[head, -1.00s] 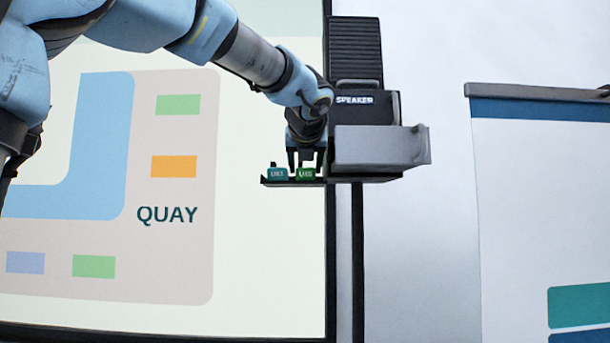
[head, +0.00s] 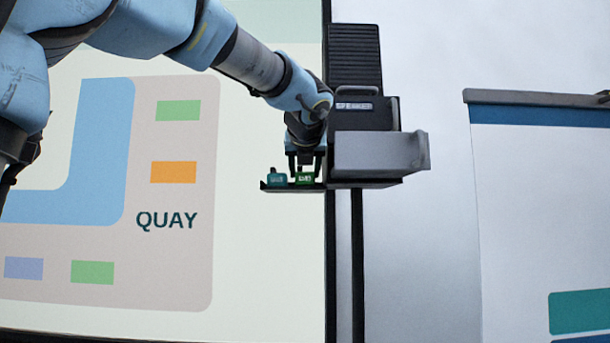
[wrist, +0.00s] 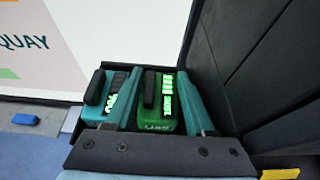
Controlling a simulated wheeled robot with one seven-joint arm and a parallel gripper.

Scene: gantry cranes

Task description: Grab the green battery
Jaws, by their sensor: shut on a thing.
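The green battery (head: 304,179) stands on a small dark shelf (head: 292,187) beside the speaker unit. In the wrist view the green battery (wrist: 156,127) lies between my two teal fingers. My gripper (head: 305,168) reaches down from above and is shut on the green battery; the gripper also shows in the wrist view (wrist: 160,105). A teal battery (head: 276,179) stands just left of the green one, and in the wrist view the teal battery (wrist: 100,112) sits close outside my left finger. The green battery's lower end is hidden in the wrist view.
The black speaker unit (head: 354,60) rises just right of my gripper, with a grey box (head: 375,152) on its front. A large QUAY board (head: 100,300) is behind. A blue block (wrist: 26,119) lies on the floor far below. Left of the shelf is open room.

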